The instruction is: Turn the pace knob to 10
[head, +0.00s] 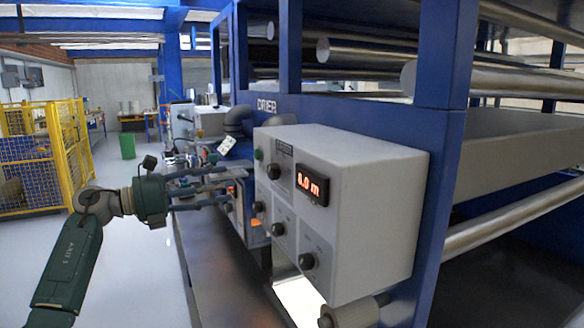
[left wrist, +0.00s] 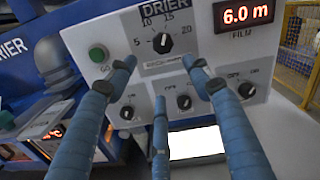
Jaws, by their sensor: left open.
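The grey control box marked DRIER (left wrist: 215,55) carries a black knob (left wrist: 162,43) with a scale of 5, 10, 15 and 20 around it. The knob's exact setting is too small to read surely; its label below is hard to read. The same knob shows in the head view (head: 274,171) at the box's upper left. My left gripper (head: 232,186) is open, with nothing between its blue fingers. In the left wrist view its fingertips (left wrist: 160,72) show below and to both sides of the knob, apart from it. My right gripper is not in view.
A lit display (left wrist: 243,14) reads 6.0 m, labelled FILM. A green GO button (left wrist: 97,53) is left of the knob, and smaller knobs (left wrist: 184,102) sit below. The blue drier frame and metal rollers (head: 470,80) stand at right. Open floor (head: 135,240) lies at left.

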